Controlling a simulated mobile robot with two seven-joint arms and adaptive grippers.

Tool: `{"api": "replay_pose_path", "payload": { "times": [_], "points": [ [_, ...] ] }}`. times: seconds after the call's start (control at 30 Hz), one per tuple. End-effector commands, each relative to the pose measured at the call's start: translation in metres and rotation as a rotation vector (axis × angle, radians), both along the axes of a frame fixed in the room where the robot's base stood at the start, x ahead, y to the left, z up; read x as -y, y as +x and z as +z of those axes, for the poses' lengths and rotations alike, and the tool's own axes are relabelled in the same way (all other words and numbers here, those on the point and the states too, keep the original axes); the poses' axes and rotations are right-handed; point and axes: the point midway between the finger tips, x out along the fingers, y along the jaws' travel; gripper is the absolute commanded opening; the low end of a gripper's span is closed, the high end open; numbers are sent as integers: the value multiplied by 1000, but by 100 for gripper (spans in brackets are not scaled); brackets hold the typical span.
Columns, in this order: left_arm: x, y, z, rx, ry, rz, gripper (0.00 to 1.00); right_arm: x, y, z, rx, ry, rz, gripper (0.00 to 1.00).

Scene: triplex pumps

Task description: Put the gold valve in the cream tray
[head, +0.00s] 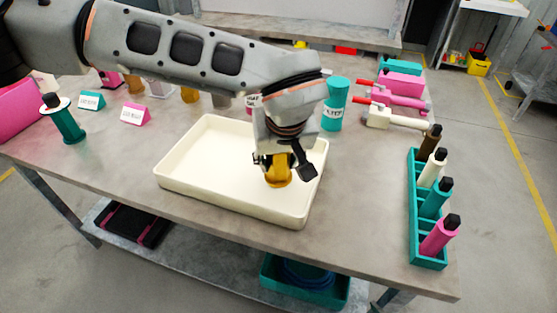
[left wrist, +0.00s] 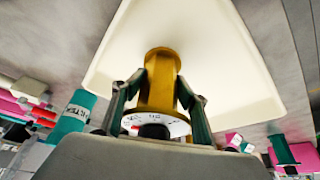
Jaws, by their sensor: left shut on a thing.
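The gold valve (head: 279,176) is held in my left gripper (head: 275,160), over the right part of the cream tray (head: 195,188). In the left wrist view the gold valve (left wrist: 160,82) is a spool shape with a white marked disc and a dark knob at the near end. The fingers of my left gripper (left wrist: 155,100) are closed on its sides. The cream tray (left wrist: 225,65) lies beyond it. I cannot tell whether the valve touches the tray floor. The tray is otherwise empty where it shows. My right gripper is not in view.
A teal rack (head: 428,262) with several bottles stands at the table's right end. A teal cylinder (head: 335,104) stands behind the tray. A teal valve (head: 66,122) and a pink label card (head: 136,114) are at the left. The table in front of the rack's left side is clear.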

Motion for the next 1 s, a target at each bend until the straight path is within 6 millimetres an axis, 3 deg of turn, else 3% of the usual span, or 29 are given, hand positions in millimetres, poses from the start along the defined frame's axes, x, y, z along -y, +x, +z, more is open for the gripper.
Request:
{"api": "replay_pose_path", "payload": {
  "times": [0.13, 0.17, 0.2, 0.23, 0.63, 1.0],
  "points": [
    [0, 0, -2, 1, -1, 0, 8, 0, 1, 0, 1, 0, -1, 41],
    [0, 0, -3, 0, 0, 0, 48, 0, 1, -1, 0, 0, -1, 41],
    [0, 0, -3, 0, 0, 0, 58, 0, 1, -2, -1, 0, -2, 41],
    [0, 0, -3, 0, 0, 0, 61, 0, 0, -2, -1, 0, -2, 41],
    [0, 0, 2, 0, 0, 1, 61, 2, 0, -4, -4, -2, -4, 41],
    [5, -26, 70, 9, -1, 0, 61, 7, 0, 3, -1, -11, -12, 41]
  ]
}}
